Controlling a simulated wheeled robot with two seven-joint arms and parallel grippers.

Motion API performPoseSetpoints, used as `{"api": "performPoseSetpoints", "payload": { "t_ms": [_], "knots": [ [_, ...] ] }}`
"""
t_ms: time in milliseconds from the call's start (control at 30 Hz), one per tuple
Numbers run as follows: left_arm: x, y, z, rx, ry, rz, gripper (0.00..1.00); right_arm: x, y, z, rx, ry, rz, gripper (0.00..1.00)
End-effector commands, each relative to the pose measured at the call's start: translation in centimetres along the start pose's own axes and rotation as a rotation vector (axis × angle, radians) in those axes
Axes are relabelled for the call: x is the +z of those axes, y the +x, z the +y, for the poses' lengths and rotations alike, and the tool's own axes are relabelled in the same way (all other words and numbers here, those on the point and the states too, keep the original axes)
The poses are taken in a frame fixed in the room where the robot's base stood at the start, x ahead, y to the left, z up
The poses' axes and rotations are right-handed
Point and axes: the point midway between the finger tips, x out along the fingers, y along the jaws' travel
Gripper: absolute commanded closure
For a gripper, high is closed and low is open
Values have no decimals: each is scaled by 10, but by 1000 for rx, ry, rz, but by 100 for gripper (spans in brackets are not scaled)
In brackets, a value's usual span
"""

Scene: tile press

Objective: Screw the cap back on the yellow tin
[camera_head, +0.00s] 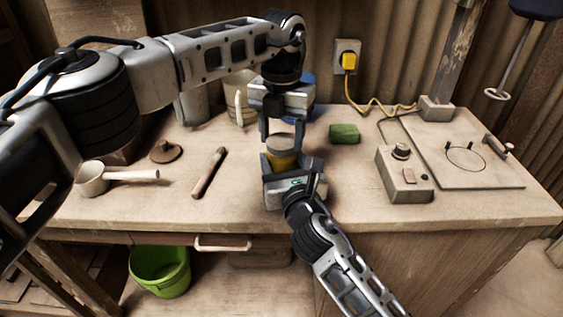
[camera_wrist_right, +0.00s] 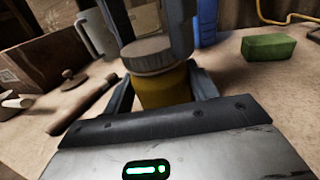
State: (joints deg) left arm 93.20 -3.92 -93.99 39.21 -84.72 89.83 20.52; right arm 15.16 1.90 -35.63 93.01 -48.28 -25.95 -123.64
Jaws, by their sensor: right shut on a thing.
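The yellow tin (camera_head: 283,160) stands upright above the bench front, between the fingers of my right gripper (camera_head: 290,165), which is shut on it. It also shows in the right wrist view (camera_wrist_right: 163,88). The round grey-brown cap (camera_head: 280,143) sits level at the tin's top; in the wrist view the cap (camera_wrist_right: 148,55) shows no clear gap to the tin. I cannot tell whether its thread has caught. My left gripper (camera_head: 282,135) points down from above, its fingers on either side of the cap. Whether they press on it cannot be told.
A green block (camera_head: 344,133) is behind right. A control box (camera_head: 403,175) and a press plate (camera_head: 465,155) stand right. A green bucket (camera_head: 160,272) is below the bench.

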Motion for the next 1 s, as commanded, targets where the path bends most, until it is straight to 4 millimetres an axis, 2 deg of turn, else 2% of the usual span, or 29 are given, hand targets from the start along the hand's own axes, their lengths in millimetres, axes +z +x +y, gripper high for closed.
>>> {"api": "performPoseSetpoints", "payload": {
  "t_ms": [133,267,400,433,500,533,833,1000],
  "knots": [
    [0,0,0,0,9,0,73,-1,0,0,0,0,1,100],
    [0,0,0,-1,147,0,73,-1,0,0,0,0,1,100],
    [0,0,0,0,148,0,74,-1,0,0,0,0,1,100],
    [0,0,0,0,148,0,43,-1,0,0,0,0,1,100],
    [0,0,0,0,148,0,24,-1,0,0,0,0,1,100],
    [0,0,0,0,148,0,21,-1,0,0,0,0,1,100],
    [0,-2,0,0,146,-1,21,-1,0,0,0,0,1,100],
    [1,-22,0,2,145,-4,21,-1,0,0,0,0,2,100]
  ]
}}
